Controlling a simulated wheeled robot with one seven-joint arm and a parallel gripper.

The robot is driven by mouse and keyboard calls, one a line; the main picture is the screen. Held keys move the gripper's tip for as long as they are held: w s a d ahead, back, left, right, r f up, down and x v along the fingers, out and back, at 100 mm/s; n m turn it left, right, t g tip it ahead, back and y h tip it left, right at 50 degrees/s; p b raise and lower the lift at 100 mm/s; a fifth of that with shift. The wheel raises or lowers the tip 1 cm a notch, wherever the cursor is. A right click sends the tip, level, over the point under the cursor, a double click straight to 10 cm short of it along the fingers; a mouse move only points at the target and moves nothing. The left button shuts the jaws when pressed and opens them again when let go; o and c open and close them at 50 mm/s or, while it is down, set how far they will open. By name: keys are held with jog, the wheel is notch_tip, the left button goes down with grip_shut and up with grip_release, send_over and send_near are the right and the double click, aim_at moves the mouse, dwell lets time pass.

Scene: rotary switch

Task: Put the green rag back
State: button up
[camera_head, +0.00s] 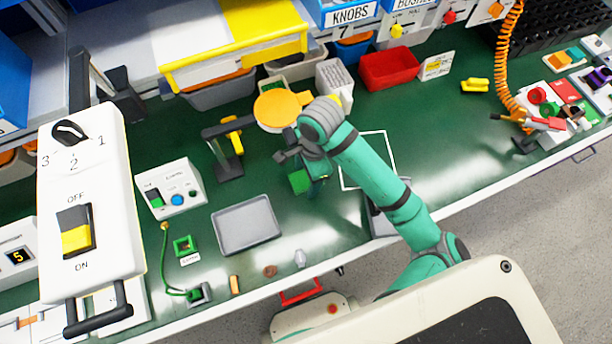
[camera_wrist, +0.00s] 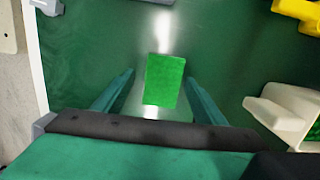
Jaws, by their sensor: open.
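The green rag (camera_head: 299,181) is a small bright green rectangle beside my gripper in the head view. In the wrist view the rag (camera_wrist: 164,80) lies ahead of and between the two fingers. My gripper (camera_wrist: 157,90) is open, with a teal finger to each side and a visible gap between each finger and the rag. In the head view my gripper (camera_head: 309,178) is over the middle of the green bench, and its fingers are partly hidden. I cannot tell how high the fingertips are above the rag.
An orange round-headed stand (camera_head: 283,108) is close to my wrist. A grey tray (camera_head: 245,226) lies left of my gripper, and a white square outline (camera_head: 388,145) is partly under my arm. A large switch box (camera_head: 95,200) and a control box (camera_head: 170,188) stand left.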

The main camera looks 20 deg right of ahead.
notch_tip(320, 180, up, 11)
jog(key=d, duration=0.1)
jog(key=shift+d+f, duration=0.15)
jog(key=shift+d, duration=0.1)
jog(key=shift+w, duration=0.2)
jog(key=shift+s+d+f, duration=0.1)
jog(key=shift+d, duration=0.05)
